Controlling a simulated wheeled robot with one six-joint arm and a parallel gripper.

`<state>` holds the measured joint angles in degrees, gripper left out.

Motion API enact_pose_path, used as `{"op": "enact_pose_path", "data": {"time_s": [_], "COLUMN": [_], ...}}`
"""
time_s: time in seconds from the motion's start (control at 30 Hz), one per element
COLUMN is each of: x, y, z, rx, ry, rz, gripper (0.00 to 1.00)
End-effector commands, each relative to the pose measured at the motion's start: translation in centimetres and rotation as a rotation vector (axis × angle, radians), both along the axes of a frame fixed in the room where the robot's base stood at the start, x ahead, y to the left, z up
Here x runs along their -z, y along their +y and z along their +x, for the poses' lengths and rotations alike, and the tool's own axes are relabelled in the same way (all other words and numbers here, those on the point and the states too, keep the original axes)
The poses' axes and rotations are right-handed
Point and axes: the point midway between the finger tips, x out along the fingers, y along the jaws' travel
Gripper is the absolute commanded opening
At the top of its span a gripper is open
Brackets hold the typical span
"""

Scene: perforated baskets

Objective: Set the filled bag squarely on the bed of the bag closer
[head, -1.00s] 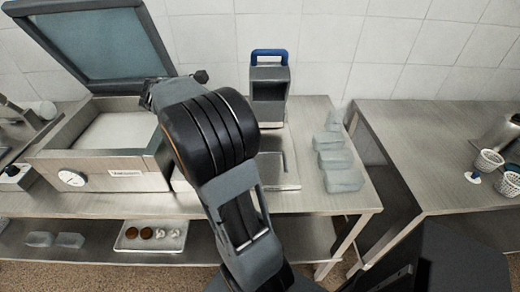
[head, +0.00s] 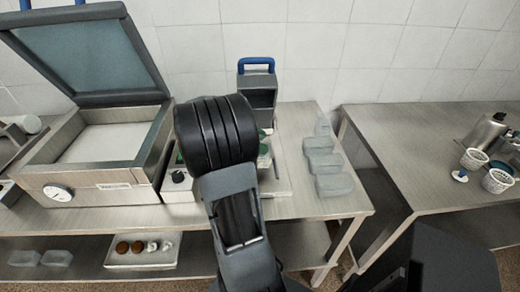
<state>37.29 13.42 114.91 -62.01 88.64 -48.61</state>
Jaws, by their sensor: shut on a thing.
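The bag closer (head: 258,92), a grey upright unit with a blue handle on top, stands at the back of the middle table. Its pale flat base (head: 281,183) shows to the right of my arm. My black wrist joint and forearm cover much of this area. My gripper is hidden behind them, so its jaws cannot be seen. Small dark green patches show at both sides of my wrist, above the base. They may be contents of the filled bag, but I cannot tell, and no clear bag outline shows.
A vacuum machine (head: 110,182) with its lid raised stands close on the left. Several pale clear blocks (head: 334,186) line the table's right side. A tray (head: 142,258) lies on the lower shelf. A second table (head: 425,160) holds white perforated baskets (head: 497,180).

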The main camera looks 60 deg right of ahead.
Motion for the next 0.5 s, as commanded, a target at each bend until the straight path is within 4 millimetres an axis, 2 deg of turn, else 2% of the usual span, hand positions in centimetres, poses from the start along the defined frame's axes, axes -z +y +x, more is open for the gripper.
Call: {"op": "enact_pose_path", "data": {"time_s": [0.2, 0.5], "x": [2.9, 3.2], "y": [-0.1, -0.1], "z": [-0.1, -0.1], "rx": [-0.001, 0.000], "ry": [0.003, 0.000], "rz": [0.003, 0.000], "gripper": [0.20, 0.20]}}
